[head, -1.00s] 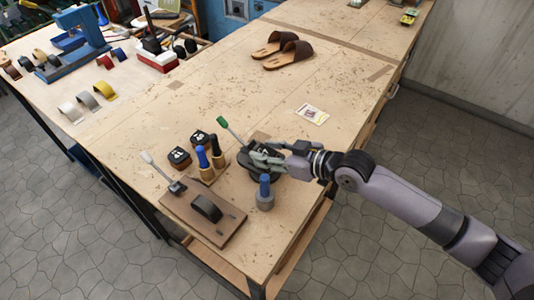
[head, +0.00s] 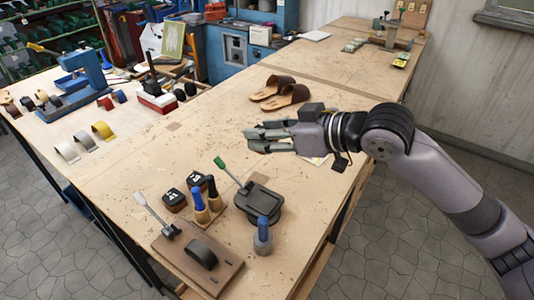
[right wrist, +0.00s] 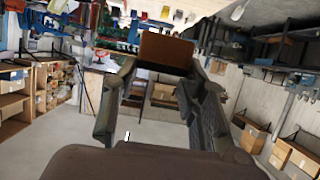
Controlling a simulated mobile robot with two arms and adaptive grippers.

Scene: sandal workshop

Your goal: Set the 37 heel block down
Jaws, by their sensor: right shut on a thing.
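My right gripper (head: 258,136) is above the bench, left of its wrist in the head view, its fingers pointing left. In the right wrist view its fingertips (right wrist: 158,75) are shut on a brown block (right wrist: 165,52), the held 37 heel block; no number shows on it. In the head view the block is mostly hidden by the fingers. Two dark numbered heel blocks (head: 174,200) (head: 196,180) stand on the bench at the left; their numbers are too small to read. The black press (head: 258,199) with a green-tipped lever is nearer than the gripper. My left gripper is not in view.
Blue-handled tools (head: 201,207) and a blue-topped grey tool (head: 263,238) stand near the press. A wooden board (head: 222,269) with a clamp lies at the front. Brown sandals (head: 284,92) lie behind the gripper. The bench middle (head: 170,152) is clear.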

